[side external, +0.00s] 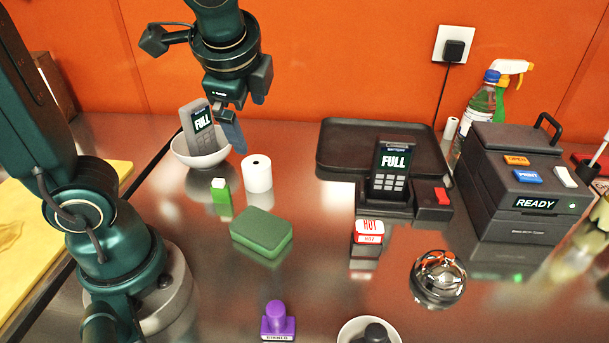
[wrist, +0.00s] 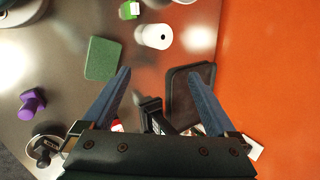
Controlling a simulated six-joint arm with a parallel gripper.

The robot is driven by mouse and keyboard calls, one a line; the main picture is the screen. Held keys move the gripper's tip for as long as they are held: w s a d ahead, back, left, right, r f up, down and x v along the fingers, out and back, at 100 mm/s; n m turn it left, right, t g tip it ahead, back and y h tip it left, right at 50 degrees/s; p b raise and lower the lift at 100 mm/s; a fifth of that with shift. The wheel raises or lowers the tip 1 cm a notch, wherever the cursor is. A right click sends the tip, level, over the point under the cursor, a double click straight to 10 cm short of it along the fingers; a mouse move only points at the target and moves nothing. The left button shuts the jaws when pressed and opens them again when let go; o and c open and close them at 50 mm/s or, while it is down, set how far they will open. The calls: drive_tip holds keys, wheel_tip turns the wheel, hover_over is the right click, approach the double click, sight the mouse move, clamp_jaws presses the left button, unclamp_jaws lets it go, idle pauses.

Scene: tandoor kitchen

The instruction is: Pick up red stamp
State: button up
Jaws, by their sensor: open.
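The red stamp (side external: 368,231), red and white with "HOT" on it, stands on the steel counter right of the green sponge and in front of the dark card terminal. In the wrist view, a small red and white part of it (wrist: 117,126) seems to show beside the left finger; the rest is hidden. My gripper (side external: 245,112) is open and empty, high near the back wall, above and left of the stamp. In the wrist view its two fingers (wrist: 160,76) are spread wide with nothing held between them.
A bowl (side external: 185,154) with a terminal, a paper roll (side external: 257,174) and a green sponge (side external: 262,236) lie left. A docked terminal (side external: 390,172) and black tray (side external: 335,130) stand behind the stamp. A purple stamp (side external: 277,322) and chrome bell (side external: 438,279) are nearer.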

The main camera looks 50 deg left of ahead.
drive_tip(key=w+d+f+m+y, duration=0.1)
drive_tip(key=w+d+m+y, duration=0.1)
drive_tip(key=w+m, duration=0.35)
drive_tip(key=m+t+y, duration=0.3)
drive_tip(key=m+t, duration=0.1)
drive_tip(key=m, duration=0.4)
hover_over(371, 232)
drive_tip(key=w+a, duration=0.2)
drive_tip(key=a, duration=0.2)
wheel_tip(371, 232, down, 9)
drive_tip(key=d+f+m, duration=0.1)
drive_tip(key=s+d+f+t, duration=0.1)
drive_tip(key=f, duration=0.1)
drive_tip(key=s+d+f+m, duration=0.1)
drive_tip(key=d+f, duration=0.1)
drive_tip(key=shift+f+m+t, duration=0.2)
drive_tip(key=shift+m+t, duration=0.1)
drive_tip(key=shift+m, duration=0.05)
drive_tip(key=shift+x, duration=2.4)
drive_tip(key=c, duration=1.5)
drive_tip(key=shift+o, duration=0.2)
